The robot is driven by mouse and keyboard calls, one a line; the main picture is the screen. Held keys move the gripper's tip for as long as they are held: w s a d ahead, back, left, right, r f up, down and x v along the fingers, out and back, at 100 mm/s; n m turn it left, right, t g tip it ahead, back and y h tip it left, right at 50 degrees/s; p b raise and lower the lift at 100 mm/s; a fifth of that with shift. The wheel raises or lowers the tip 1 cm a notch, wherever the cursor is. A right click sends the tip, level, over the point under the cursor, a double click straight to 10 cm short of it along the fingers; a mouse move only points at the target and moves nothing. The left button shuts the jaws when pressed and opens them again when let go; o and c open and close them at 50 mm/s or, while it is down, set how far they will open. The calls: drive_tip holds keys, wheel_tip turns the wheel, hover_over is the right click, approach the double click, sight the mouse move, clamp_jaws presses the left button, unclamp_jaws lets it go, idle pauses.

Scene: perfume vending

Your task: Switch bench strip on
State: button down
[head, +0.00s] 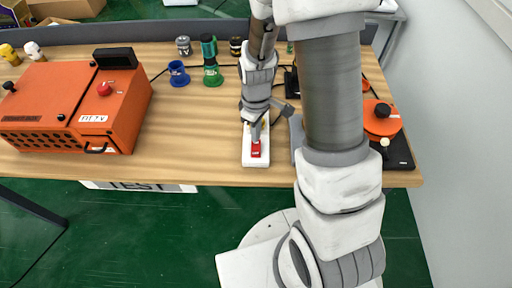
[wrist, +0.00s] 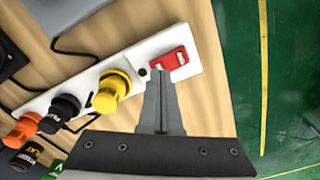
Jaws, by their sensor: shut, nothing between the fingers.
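The bench strip (head: 249,158) is a white power strip lying on the wooden bench near its front edge, with a red rocker switch (head: 256,149) at its near end. In the wrist view the strip (wrist: 130,62) shows with yellow, black and orange plugs in it and the red switch (wrist: 170,60) at its end. My gripper (head: 257,138) is shut and empty. In the wrist view its fingertips (wrist: 161,74) are right at the switch's edge; I cannot tell whether they touch it. Whether the switch is on or off cannot be read.
An orange box (head: 75,105) with a red knob stands at the left of the bench. An orange round device (head: 382,119) is at the right. The bench between box and strip is clear.

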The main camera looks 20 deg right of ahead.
drive_tip(key=shift+f+b, duration=0.9)
drive_tip(key=shift+f, duration=0.15)
idle(0.6)
drive_tip(key=shift+r, duration=0.1)
drive_tip(key=shift+r+p, duration=2.55)
drive_tip(key=shift+r, duration=0.95)
